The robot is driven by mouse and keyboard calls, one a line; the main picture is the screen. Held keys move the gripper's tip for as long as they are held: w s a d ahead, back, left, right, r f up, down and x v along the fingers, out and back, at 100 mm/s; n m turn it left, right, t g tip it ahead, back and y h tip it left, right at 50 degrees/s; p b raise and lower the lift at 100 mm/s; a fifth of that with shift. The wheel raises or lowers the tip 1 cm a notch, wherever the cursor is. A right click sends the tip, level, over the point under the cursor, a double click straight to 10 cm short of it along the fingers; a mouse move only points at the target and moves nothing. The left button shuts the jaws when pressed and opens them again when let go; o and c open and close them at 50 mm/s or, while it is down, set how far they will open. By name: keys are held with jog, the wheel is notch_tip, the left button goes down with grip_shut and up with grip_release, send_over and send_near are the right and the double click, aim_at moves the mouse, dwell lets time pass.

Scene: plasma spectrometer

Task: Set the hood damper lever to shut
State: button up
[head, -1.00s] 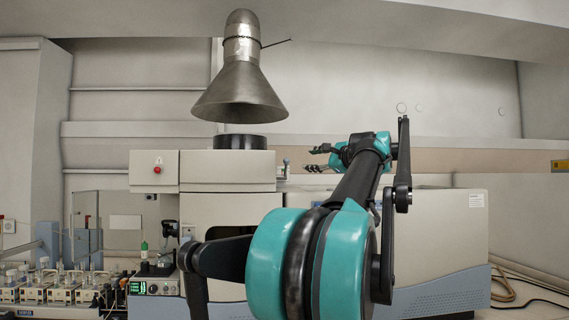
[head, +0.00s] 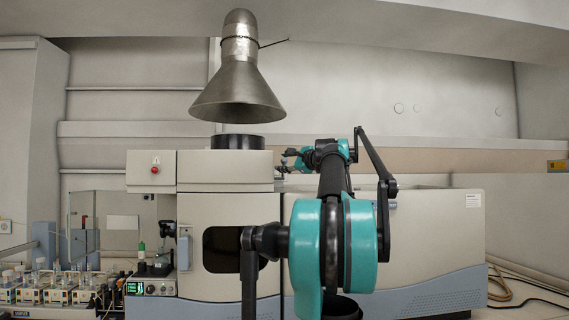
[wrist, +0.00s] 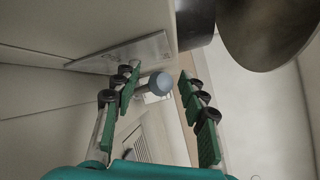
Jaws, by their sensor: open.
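The metal hood (head: 238,95) hangs above the instrument's black round outlet. The damper lever (head: 274,43), a thin dark rod, sticks out to the right of the hood's neck and tilts slightly upward. My gripper (head: 287,160) is well below the lever, beside the instrument's upper right edge. In the wrist view my gripper (wrist: 160,72) is open, with a blue-grey round knob (wrist: 159,84) showing between the fingers; contact cannot be told. The hood (wrist: 270,30) fills that view's upper right, and the lever is not visible there.
The beige instrument (head: 225,170) stands below the hood, with its black outlet (head: 238,142) on top. A red button (head: 155,170) is on its left box. Glassware and small devices (head: 60,285) crowd the lower left. The wall space right of the hood is clear.

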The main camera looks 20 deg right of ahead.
grip_shut()
dwell(0.3)
